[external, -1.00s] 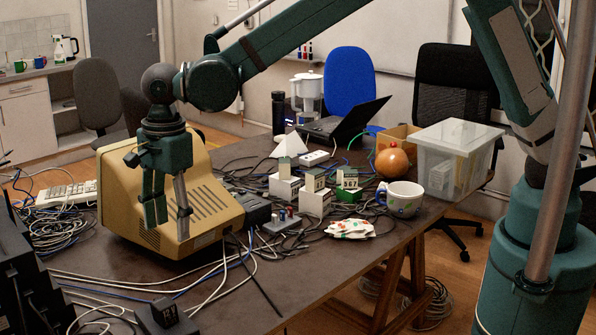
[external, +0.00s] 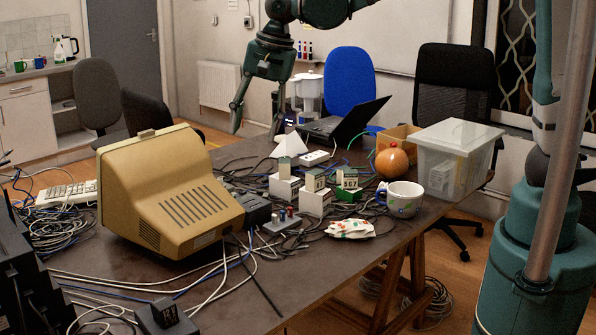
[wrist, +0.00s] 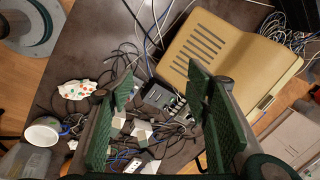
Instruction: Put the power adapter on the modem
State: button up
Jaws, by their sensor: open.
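My gripper (external: 257,118) is open and empty, raised well above the far side of the table. In the wrist view its two green fingers stand wide apart (wrist: 163,100) above the cluttered table middle. A dark block (external: 165,317) at the front edge looks like a power adapter, but I cannot be sure. A dark flat box (external: 250,209) beside the beige monitor may be the modem; it also shows between the fingers in the wrist view (wrist: 157,95). Small white blocks with green parts (external: 284,187) stand behind it. Nothing touches my fingers.
The beige monitor (external: 170,195) fills the table's left. Loose cables cover much of the table; the front middle is barer.

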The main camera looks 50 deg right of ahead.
jog(key=s+d+r+n+t, duration=0.2)
jog(key=s+d+n, duration=0.3)
jog(key=d, duration=1)
jog(key=s+d+r+n+t, duration=0.1)
jog(key=s+d+r+n, duration=0.1)
jog(key=s+d, duration=0.95)
jog(key=s+d+f+n+t, duration=0.1)
jog(key=s+d+f+n, duration=0.1)
jog(key=d, duration=0.4)
jog(key=s+d+f+n+h, duration=0.1)
jog(key=s+d+f, duration=0.1)
jog(key=d, duration=0.4)
jog(key=shift+s+d+n+t, duration=0.15)
jog(key=shift+s+n+t, duration=0.15)
jog(key=shift+n+t, duration=0.1)
